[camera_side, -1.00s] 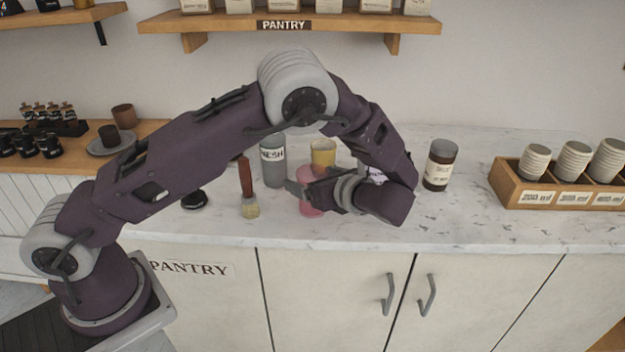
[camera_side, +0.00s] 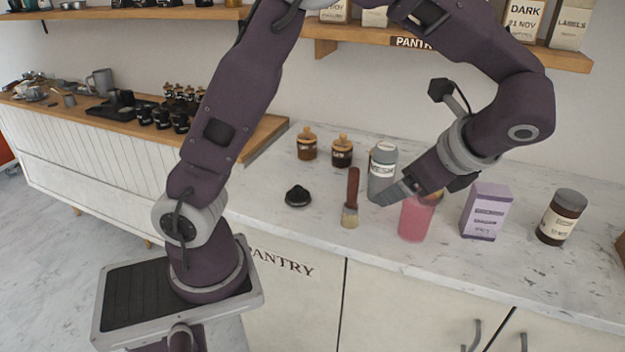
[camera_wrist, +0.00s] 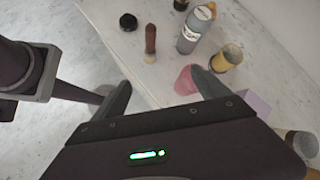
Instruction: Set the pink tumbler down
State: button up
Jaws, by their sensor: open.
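The pink tumbler (camera_side: 415,220) stands upright on the marble counter (camera_side: 330,240) near its front edge in the side view. My gripper (camera_side: 393,194) is by the tumbler's upper left part, with its fingers reaching down and left. In the wrist view my gripper (camera_wrist: 161,80) is open, its two fingers wide apart. There the tumbler (camera_wrist: 186,81) shows close beside the right finger, which hides part of it. I cannot tell whether they touch.
A yellow cup (camera_wrist: 229,58) and grey bottle (camera_side: 382,170) stand behind the tumbler. A brush (camera_side: 351,200) and black lid (camera_side: 297,196) are to its left. A lilac box (camera_side: 486,210) and dark jar (camera_side: 561,216) are to its right.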

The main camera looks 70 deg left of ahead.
jog(key=s+r+n+t+h, duration=0.2)
jog(key=s+n+h, duration=0.2)
jog(key=s+n, duration=0.3)
jog(key=s+r+n+t+h, duration=0.3)
jog(key=s+n, duration=0.4)
jog(key=s, duration=0.5)
jog(key=shift+d+h, duration=0.35)
jog(key=shift+h, duration=0.15)
